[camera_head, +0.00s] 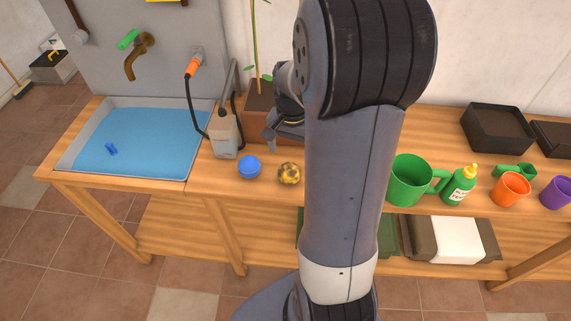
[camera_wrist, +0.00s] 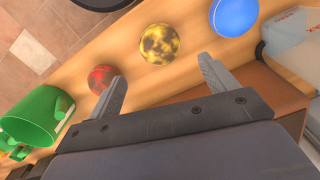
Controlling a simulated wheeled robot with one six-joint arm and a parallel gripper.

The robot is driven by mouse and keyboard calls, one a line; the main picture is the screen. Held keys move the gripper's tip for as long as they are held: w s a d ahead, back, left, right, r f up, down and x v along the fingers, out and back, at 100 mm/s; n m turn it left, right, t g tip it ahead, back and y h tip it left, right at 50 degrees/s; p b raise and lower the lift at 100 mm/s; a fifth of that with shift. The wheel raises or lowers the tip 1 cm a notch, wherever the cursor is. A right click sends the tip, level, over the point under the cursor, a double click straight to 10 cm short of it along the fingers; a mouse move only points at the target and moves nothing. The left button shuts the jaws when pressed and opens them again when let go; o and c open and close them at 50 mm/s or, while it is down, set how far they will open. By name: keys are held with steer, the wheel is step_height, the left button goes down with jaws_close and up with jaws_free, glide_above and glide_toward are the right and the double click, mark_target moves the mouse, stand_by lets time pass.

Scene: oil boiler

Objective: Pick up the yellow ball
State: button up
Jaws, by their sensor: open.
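The yellow ball (camera_head: 289,173), mottled with dark patches, sits on the wooden bench near its front edge, just right of a blue ball. In the wrist view the yellow ball (camera_wrist: 160,44) lies beyond the fingertips, roughly centred across the gap between them. My gripper (camera_wrist: 162,74) is open and empty, and no finger touches the ball. In the head view my gripper (camera_head: 272,130) is partly hidden by my arm and is behind the ball, toward the wall.
The blue ball (camera_head: 249,167) and a red mottled ball (camera_wrist: 102,78) flank the yellow one; my arm hides the red one in the head view. A green mug (camera_head: 407,182) stands right. A planter (camera_head: 258,122) is behind. A blue basin (camera_head: 135,140) is left.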

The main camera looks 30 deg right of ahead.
mark_target(290, 165)
steer(key=shift+a+f+p, duration=0.15)
steer(key=shift+f+p, duration=0.35)
steer(key=shift+f, duration=4.2)
steer(key=shift+c, duration=0.5)
steer(key=c, duration=1.1)
